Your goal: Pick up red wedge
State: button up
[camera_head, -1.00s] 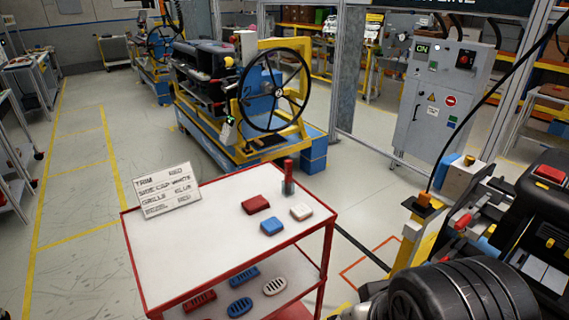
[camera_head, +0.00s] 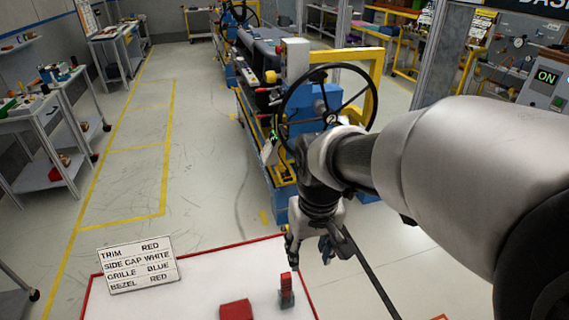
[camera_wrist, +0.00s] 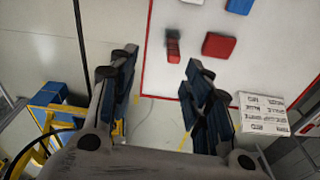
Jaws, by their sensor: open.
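The red wedge (camera_head: 237,310) is a low red block on the white top of a red-edged cart, cut off by the bottom of the head view. In the wrist view, the red wedge (camera_wrist: 219,45) lies above and right of the fingers, clear of them. My gripper (camera_head: 310,256) hangs above the far edge of the cart, beyond the wedge. In the wrist view, my gripper (camera_wrist: 160,65) has its fingers spread with nothing between them.
An upright red piece in a grey base (camera_head: 286,291) stands beside the wedge. A lettered sign (camera_head: 138,264) stands at the cart's far left. Blue (camera_wrist: 239,6) and white blocks lie past the wedge. A steering-wheel station (camera_head: 328,118) stands behind the cart.

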jog(key=g+p, duration=0.1)
jog(key=p, duration=0.1)
send_over(286, 284)
jog(key=f, duration=0.2)
jog(key=shift+n, duration=0.4)
jog(key=f+b, duration=0.1)
jog(key=f, duration=0.5)
jog(key=f+b, duration=0.1)
jog(key=f, duration=0.5)
jog(key=shift+w+d, duration=0.1)
jog(key=shift+w, duration=0.1)
jog(key=f, duration=0.2)
jog(key=f+b, duration=0.2)
jog(key=f, duration=0.1)
jog(key=shift+w+f, duration=0.35)
jog(key=shift+c, duration=0.4)
grip_shut()
